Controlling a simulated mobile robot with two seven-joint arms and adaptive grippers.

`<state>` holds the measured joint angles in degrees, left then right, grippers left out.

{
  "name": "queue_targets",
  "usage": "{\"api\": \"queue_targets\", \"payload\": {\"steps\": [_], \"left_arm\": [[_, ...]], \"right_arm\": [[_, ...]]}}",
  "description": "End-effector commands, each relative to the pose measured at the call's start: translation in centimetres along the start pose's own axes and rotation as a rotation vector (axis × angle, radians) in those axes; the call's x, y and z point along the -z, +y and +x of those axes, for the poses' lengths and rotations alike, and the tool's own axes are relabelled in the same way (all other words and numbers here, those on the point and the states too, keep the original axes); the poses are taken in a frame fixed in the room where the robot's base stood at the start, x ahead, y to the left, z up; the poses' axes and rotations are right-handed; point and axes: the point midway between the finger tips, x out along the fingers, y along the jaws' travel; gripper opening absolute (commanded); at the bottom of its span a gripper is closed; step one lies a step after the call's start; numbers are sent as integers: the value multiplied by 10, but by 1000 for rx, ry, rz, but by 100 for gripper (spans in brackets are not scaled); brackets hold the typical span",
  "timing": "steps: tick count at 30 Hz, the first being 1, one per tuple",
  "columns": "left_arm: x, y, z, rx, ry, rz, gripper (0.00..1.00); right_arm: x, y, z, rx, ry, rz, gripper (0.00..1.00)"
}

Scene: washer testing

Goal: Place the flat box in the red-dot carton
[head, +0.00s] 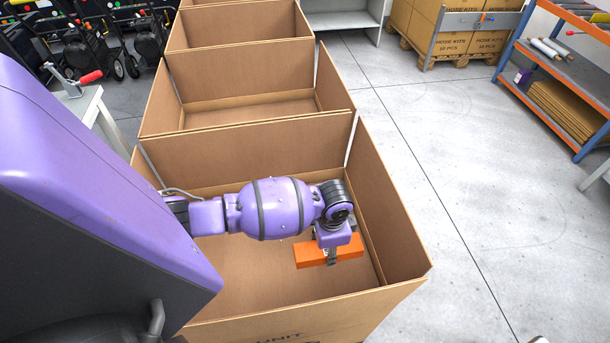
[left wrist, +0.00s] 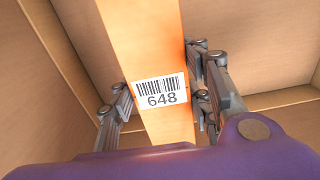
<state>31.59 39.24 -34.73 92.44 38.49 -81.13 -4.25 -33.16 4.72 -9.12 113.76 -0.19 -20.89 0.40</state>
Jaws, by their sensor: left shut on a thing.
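A flat orange box (head: 312,254) is held by my left gripper (head: 331,256) inside the nearest open carton (head: 280,143). No red dot shows on any carton from here. My right gripper is not in view.
More open cartons (head: 250,68) stand in a row behind the nearest one. A shelf rack (head: 557,75) stands at the right, and stacked boxes (head: 455,33) on a pallet stand at the back. The grey floor (head: 480,180) right of the cartons is clear.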

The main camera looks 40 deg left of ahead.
Motion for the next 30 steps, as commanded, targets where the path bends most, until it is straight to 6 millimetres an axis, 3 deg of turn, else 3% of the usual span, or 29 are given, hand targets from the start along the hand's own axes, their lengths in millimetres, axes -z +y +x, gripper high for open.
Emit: {"api": "queue_targets", "payload": {"steps": [6, 14, 19, 30], "left_arm": [[-1, 2, 43, -5, -5, -3, 8], [0, 1, 65, -2, -2, -3, 8], [-1, 2, 90, -4, -4, -3, 8], [0, 1, 96, -2, -1, -3, 8]], "right_arm": [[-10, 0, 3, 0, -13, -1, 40], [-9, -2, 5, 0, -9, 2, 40], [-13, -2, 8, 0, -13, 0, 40], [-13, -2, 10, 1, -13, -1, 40]]}}
